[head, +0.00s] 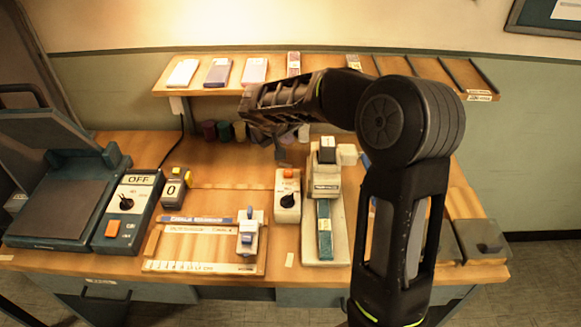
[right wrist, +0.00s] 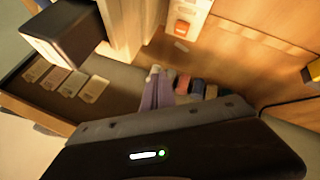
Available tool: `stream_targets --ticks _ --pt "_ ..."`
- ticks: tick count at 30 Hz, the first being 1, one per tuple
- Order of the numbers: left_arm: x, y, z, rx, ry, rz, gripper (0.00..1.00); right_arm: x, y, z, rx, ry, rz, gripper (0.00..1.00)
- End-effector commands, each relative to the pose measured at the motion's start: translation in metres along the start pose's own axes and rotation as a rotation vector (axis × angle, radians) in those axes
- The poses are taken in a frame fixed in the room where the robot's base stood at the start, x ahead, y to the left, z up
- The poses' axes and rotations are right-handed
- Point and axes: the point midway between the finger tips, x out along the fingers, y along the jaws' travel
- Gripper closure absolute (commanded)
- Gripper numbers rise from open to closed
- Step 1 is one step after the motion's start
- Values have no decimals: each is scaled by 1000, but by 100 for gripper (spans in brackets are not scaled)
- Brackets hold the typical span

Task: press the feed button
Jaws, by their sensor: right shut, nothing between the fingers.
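A small pale box (head: 288,205) with a black dial stands mid-desk; an orange button (head: 288,173) is at its far end. That orange button also shows at the top of the right wrist view (right wrist: 186,28). A second orange button (head: 113,229) is on the panel reading OFF, at the left. I cannot read a label marking either as feed. My right gripper (head: 281,153) is shut and empty, pointing down above the back of the desk, just beyond the pale box. Its fingers (right wrist: 156,90) appear apart from the button in the right wrist view. My left gripper is not in view.
A press with a black-topped head (head: 327,150) stands right of the pale box. Several coloured spools (head: 225,131) line the desk's back under a shelf (head: 215,88). A ruled board (head: 190,250) lies in front. Bare desk (head: 225,175) lies left of the box.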

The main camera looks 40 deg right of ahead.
Motion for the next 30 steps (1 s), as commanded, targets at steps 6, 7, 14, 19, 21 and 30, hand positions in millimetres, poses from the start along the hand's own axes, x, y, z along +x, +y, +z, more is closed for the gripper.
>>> stream_targets --ticks 6,7,14,19,21,30 --pt "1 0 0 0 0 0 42 2 -1 1 0 0 0 100" --pt "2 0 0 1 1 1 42 3 -1 2 0 0 0 100" --pt "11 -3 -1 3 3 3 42 18 -9 10 -1 -1 1 100" --pt "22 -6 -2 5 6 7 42 36 -19 20 -2 -2 1 100" --pt "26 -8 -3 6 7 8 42 44 -23 24 -1 -2 0 100" --pt "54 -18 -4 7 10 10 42 68 -36 37 1 0 0 100"
